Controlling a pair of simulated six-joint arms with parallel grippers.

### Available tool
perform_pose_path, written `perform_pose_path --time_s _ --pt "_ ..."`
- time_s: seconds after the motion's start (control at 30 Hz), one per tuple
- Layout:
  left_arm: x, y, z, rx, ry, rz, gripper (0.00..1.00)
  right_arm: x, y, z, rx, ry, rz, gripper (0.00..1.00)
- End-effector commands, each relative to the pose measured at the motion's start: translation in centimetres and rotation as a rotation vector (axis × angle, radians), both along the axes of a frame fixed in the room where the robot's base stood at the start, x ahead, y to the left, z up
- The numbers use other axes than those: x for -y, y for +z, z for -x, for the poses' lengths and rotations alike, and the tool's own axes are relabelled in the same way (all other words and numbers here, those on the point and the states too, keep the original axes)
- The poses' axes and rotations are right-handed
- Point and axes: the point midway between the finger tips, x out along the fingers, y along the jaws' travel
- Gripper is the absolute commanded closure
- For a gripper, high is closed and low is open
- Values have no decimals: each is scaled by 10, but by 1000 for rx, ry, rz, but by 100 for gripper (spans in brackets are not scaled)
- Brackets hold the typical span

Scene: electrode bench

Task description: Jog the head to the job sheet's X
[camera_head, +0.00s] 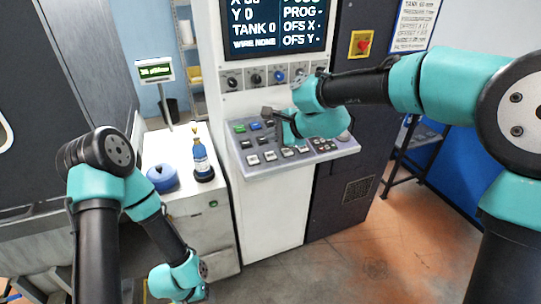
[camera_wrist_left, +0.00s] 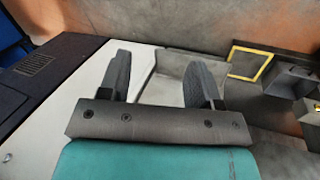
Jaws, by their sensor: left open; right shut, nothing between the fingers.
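The machine's screen (camera_head: 272,28) reads Y 0, TANK 0 and WIRE NONE, with dashes after PROG, OFS X and OFS Y. Its X line is cut by the top edge. The job sheet (camera_head: 412,22) hangs at the upper right; it shows tank and offset lines, too small to read surely. The sloping key panel (camera_head: 300,160) carries several white keys, plus green and blue ones. My right gripper (camera_head: 272,118) is shut and empty, over the panel's upper middle, hiding some keys; contact cannot be told. My left gripper (camera_wrist_left: 158,80) is open and empty in the left wrist view.
A row of knobs (camera_head: 256,78) sits below the screen. A red switch on a yellow plate (camera_head: 362,44) is to its right. A blue bottle (camera_head: 201,158), a blue round item (camera_head: 162,178) and a green display (camera_head: 155,71) stand on the white cabinet (camera_head: 215,212).

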Motion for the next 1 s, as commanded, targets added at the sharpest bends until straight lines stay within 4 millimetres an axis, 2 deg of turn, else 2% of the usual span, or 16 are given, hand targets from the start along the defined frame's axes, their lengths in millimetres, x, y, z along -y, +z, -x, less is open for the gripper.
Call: perform_pose_path --time_s 0.13,0.73,1.0 --pt "0 0 0 0 0 0 43 0 0 0 0 0 0 100" --pt "0 0 0 0 0 0 100 0 0 0 0 0 0 100" --pt "0 0 0 0 0 0 100 0 0 0 0 0 0 100"
